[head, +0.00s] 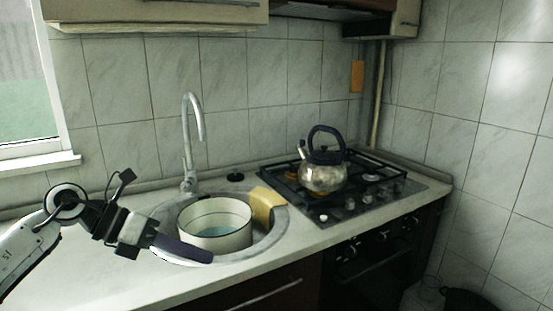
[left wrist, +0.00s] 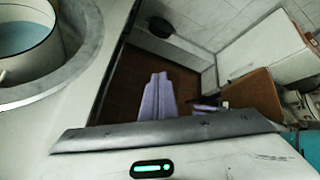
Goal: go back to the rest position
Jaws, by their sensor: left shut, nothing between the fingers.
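My left gripper (head: 208,255) reaches in from the left in the head view. Its dark fingers are shut and empty, over the counter at the front left rim of the sink. A white enamel pot (head: 215,240) with a dark line near its rim stands upright in the round sink, with bluish water inside. The gripper is beside the pot in the picture; I cannot tell the exact gap. The pot also shows at the upper left of the left wrist view (left wrist: 22,62). My right gripper is in neither view.
The sink (head: 272,240) has a tall faucet (head: 190,140) behind it and a yellow cloth or sponge (head: 264,206) on its right rim. A kettle (head: 322,176) stands on the gas stove (head: 385,188). The counter (head: 90,265) is clear at the left.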

